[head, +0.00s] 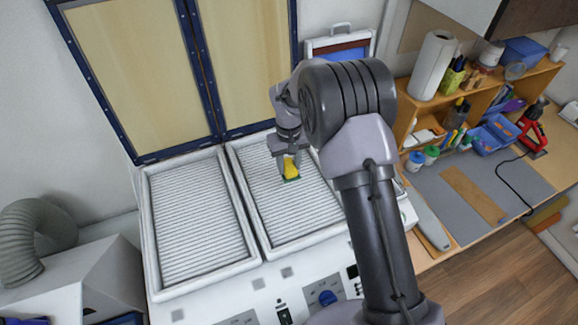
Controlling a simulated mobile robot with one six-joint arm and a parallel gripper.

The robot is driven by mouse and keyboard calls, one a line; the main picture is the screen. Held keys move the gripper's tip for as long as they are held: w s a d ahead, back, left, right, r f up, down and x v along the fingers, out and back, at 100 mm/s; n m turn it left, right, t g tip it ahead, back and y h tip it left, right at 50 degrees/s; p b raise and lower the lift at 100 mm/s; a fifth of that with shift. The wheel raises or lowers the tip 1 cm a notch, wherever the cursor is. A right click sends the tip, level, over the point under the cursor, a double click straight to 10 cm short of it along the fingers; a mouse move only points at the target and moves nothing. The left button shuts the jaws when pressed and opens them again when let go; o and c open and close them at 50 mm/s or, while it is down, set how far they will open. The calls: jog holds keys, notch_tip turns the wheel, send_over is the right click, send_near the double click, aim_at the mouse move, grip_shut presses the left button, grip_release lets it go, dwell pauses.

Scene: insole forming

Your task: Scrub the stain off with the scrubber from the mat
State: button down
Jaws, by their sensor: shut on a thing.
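The scrubber (291,171), yellow with a dark green underside, is at the upper middle of the right ribbed panel of the white machine. My gripper (289,161) is shut on it from above. The scrubber is at or very near the panel surface; I cannot tell whether it touches. The right ribbed panel (290,215) has a white rim. No stain is visible on the part I see; my arm covers its right side. The grey mat (440,175) lies on the workbench at the right.
A left ribbed panel (200,225) lies beside the right one. Two tan panels in blue frames (145,70) stand behind. A blue knob (327,298) sits on the machine's front. A wooden shelf with a paper roll (433,65) and a red tool (533,130) are on the bench.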

jog(key=shift+r, duration=0.55)
jog(key=shift+s+r+p, duration=0.15)
jog(key=shift+r+p, duration=0.4)
jog(key=shift+r, duration=0.3)
